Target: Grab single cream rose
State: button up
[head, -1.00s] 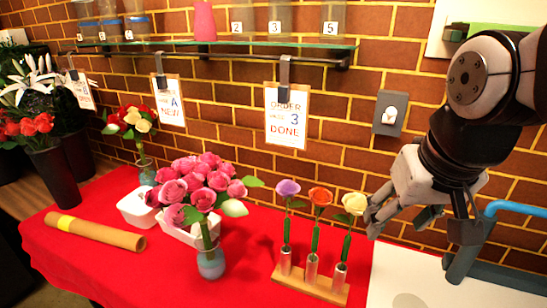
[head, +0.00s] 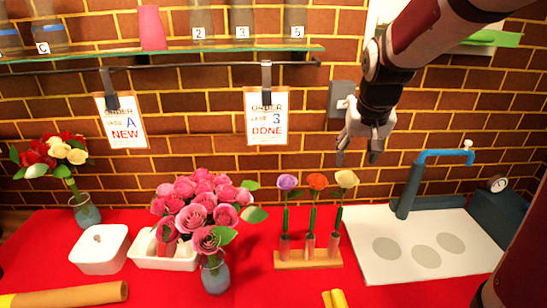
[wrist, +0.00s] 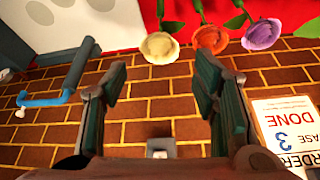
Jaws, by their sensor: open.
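A single cream rose (head: 346,179) stands upright at the right end of a wooden holder (head: 308,260), beside an orange rose (head: 317,182) and a purple rose (head: 288,182). In the wrist view the cream rose (wrist: 159,47) shows at the top, left of the orange rose (wrist: 210,39) and the purple rose (wrist: 262,34). My gripper (head: 358,157) is open and empty, above and slightly right of the cream rose, apart from it. In the wrist view its fingers (wrist: 160,75) are spread, with the cream bloom beyond their tips.
A white board (head: 405,262) with grey circles and a blue pipe fixture (head: 407,190) are to the right. A vase of pink roses (head: 214,274) and white bins (head: 99,249) stand left. Order cards (head: 267,117) hang from a rail against the brick wall.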

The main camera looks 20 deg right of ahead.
aim_at(346, 184)
jog(key=x, duration=1.3)
jog(key=shift+w+f, duration=0.15)
jog(key=shift+f, duration=0.2)
jog(key=c, duration=0.7)
